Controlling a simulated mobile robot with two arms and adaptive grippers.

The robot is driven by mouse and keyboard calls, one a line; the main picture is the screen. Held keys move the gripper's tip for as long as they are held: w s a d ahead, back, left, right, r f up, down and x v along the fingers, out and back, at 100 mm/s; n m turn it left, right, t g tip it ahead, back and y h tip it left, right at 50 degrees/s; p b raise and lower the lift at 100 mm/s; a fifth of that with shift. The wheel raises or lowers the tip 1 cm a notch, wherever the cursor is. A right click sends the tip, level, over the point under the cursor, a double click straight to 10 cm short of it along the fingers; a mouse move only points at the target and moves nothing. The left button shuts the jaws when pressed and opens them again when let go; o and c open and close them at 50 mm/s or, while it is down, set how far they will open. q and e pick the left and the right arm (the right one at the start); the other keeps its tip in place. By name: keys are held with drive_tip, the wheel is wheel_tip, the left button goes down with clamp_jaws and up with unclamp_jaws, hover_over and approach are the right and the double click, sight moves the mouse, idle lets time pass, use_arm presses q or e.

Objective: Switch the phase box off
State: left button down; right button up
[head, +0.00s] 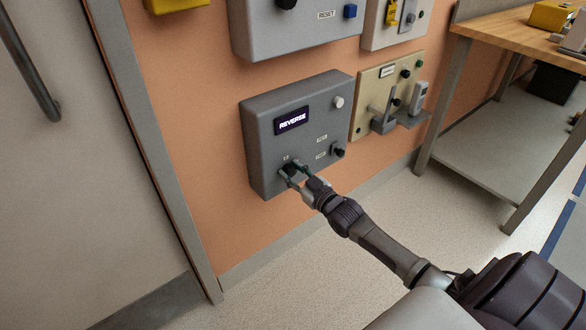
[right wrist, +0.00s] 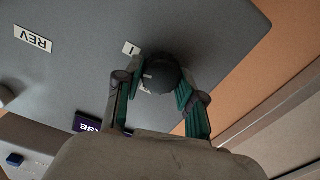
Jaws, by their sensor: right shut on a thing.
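The phase box (head: 265,140) is a dark grey box on the orange wall, with a lit display (head: 291,121) reading REVERSE. My right gripper (head: 295,174) is at a black knob at the box's lower left. In the right wrist view, its green-padded fingers lie on either side of the round black knob (right wrist: 160,74), shut on it. Small labels, one reading REV (right wrist: 33,39), show on the panel; the label beside the knob is partly hidden. My left gripper is not in view.
The box also has a pale knob (head: 338,102) and a black knob (head: 338,150) at its right. A beige panel (head: 366,96) with a lever is close on the right. A grey RESET box (head: 262,35) hangs above. A wooden-topped bench (head: 505,28) stands at the right.

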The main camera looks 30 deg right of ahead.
drive_tip(key=shift+r+n+p, duration=0.15)
drive_tip(key=shift+n+p, duration=0.35)
drive_tip(key=shift+n, duration=0.5)
drive_tip(key=shift+a+n+p, duration=0.1)
drive_tip(key=shift+n+p, duration=0.3)
drive_tip(key=shift+n, duration=0.5)
drive_tip(key=n, duration=0.2)
drive_tip(key=shift+n+p, duration=0.3)
drive_tip(key=shift+p, duration=0.1)
drive_tip(key=shift+f+n, duration=0.2)
drive_tip(key=shift+n, duration=0.8)
drive_tip(key=n, duration=0.2)
drive_tip(key=shift+f+n, duration=0.1)
drive_tip(key=shift+n, duration=0.2)
drive_tip(key=n, duration=0.2)
drive_tip(key=shift+a+n, duration=0.1)
drive_tip(key=shift+n, duration=1)
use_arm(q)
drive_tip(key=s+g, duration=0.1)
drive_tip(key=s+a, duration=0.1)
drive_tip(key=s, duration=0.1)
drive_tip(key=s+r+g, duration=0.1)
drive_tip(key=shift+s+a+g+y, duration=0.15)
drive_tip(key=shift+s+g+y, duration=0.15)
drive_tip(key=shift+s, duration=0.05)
